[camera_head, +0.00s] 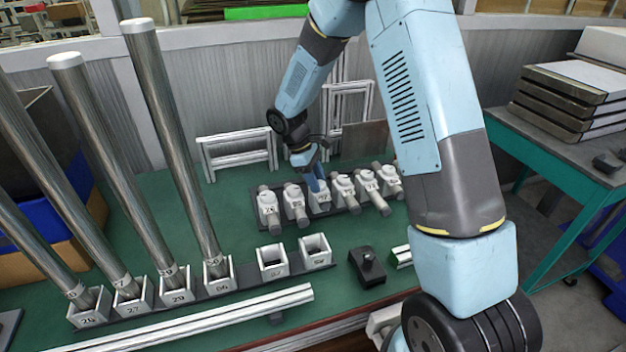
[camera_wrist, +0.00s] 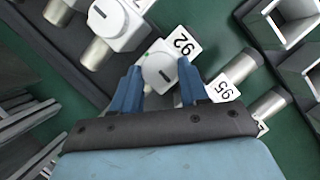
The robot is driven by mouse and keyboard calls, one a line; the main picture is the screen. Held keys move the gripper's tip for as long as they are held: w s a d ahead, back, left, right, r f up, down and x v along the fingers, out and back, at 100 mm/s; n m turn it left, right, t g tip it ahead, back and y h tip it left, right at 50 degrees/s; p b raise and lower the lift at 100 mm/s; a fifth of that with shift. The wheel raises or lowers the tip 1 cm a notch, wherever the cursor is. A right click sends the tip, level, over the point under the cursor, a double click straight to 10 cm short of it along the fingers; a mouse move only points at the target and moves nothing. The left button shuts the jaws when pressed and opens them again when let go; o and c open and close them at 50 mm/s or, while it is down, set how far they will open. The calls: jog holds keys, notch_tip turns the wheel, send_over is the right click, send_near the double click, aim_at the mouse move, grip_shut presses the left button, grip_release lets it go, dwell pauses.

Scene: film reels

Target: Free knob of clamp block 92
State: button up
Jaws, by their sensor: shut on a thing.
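Clamp block 92 (camera_head: 319,198) is a small white block in a row of similar blocks on a dark rail. In the head view the fingers hide most of the knob.
Neighbouring clamp blocks (camera_head: 268,207) with knobs and steel rods stand close on both sides. Empty square sockets (camera_head: 272,262) lie in front. Tall steel tubes (camera_head: 170,140) stand in numbered sockets at left. A black box with a round knob (camera_head: 367,268) sits at front right.

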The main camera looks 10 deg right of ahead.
jog(key=shift+s+a+n, duration=0.1)
jog(key=shift+a+n, duration=0.1)
jog(key=shift+n, duration=0.1)
jog(key=o, duration=1.1)
jog(key=shift+c, duration=0.2)
jog(key=shift+d, duration=0.1)
jog(key=shift+r, duration=0.1)
jog(key=v, duration=1.3)
jog(key=shift+r, duration=0.25)
